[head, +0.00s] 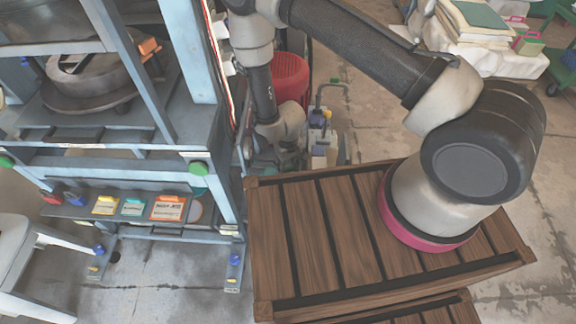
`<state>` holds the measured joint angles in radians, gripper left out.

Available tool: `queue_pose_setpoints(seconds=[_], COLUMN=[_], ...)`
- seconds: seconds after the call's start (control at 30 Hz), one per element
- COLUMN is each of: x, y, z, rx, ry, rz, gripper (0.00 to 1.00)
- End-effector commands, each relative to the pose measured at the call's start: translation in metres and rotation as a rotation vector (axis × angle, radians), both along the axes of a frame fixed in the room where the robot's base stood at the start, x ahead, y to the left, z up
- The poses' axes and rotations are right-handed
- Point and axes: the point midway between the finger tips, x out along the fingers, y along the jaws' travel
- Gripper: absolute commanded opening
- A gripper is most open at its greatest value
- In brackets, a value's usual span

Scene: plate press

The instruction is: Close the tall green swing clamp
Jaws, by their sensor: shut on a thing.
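The tall green swing clamp cannot be made out in the head view. Round green caps (198,168) show on the front of the light blue press frame (188,50), but I cannot tell whether they belong to a clamp. My arm reaches over from the right, and its wrist comes down just right of the frame's right post. The jaws of my gripper cannot be picked out there, and whatever they touch is hidden. A heavy round grey metal part (95,85) sits inside the frame.
A low shelf on the frame carries yellow (106,205), teal (133,207) and orange (168,207) labelled pieces. A slatted wooden platform (330,230) lies right of the frame. A red ribbed drum (290,77) and small containers (322,140) stand behind. A white stool (15,250) is at lower left.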

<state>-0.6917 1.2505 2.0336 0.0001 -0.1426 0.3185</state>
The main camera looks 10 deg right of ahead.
Motion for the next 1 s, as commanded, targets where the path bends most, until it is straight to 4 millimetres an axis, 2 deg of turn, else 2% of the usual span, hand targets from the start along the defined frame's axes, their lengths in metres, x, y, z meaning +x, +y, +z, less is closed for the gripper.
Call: queue_pose_setpoints(seconds=[0.5, 1.0], x=[-0.0004, -0.0004], y=[-0.0003, -0.0003], z=[0.0003, 0.0003], rx=[-0.001, -0.001], ry=[0.001, 0.001], rz=[-0.426, -0.579], gripper=[0.19, 0.19])
